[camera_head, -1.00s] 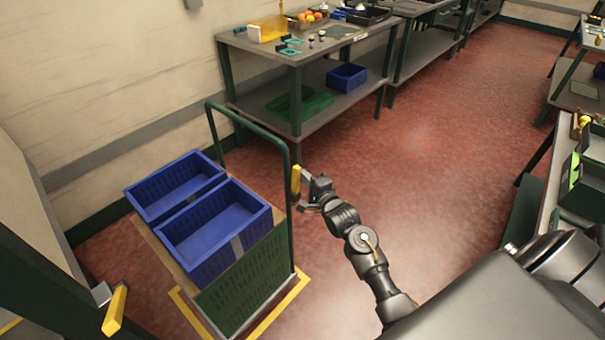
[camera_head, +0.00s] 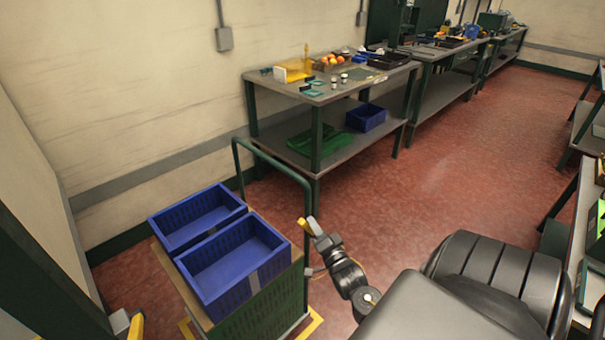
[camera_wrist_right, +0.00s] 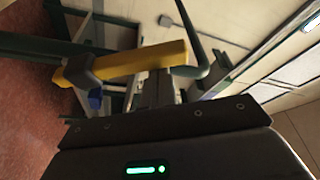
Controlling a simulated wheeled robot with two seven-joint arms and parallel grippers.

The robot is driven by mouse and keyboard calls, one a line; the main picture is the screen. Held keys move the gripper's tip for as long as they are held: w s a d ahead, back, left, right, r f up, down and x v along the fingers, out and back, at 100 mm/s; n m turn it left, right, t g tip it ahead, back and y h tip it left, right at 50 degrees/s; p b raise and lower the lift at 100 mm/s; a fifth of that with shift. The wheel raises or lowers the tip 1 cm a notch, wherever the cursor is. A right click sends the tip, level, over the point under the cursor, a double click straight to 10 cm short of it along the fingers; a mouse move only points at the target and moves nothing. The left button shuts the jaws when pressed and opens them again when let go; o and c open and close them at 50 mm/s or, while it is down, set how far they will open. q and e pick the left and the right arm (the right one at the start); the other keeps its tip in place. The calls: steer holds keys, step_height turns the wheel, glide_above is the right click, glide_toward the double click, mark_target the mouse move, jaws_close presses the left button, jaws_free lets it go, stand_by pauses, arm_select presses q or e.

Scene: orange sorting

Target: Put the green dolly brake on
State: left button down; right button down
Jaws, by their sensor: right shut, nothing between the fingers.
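The green dolly stands at lower left in the head view, with a green tube handle (camera_head: 272,161) and a green mesh end (camera_head: 262,314). A yellow brake lever (camera_head: 314,226) shows by the dolly's right post and points outward at a slant. My right gripper (camera_head: 322,238) is shut and empty right at the lever; whether they touch is unclear. In the right wrist view the yellow lever (camera_wrist_right: 145,62) lies across the picture with a grey collar, just ahead of the gripper body. My left gripper is not in view.
Two blue crates (camera_head: 215,262) sit on the dolly. Behind it stands a workbench (camera_head: 345,92) with oranges (camera_head: 333,60) on top. Another yellow handle (camera_head: 137,326) shows at the lower left edge. Red floor (camera_head: 450,175) is free to the right.

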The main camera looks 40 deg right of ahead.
stand_by(0.3)
steer(key=shift+d+r+p, duration=0.25)
steer(key=shift+r+p, duration=0.05)
steer(key=s, duration=0.9)
steer(key=shift+s+b, duration=0.25)
steer(key=shift+b, duration=0.2)
steer(key=shift+f, duration=0.15)
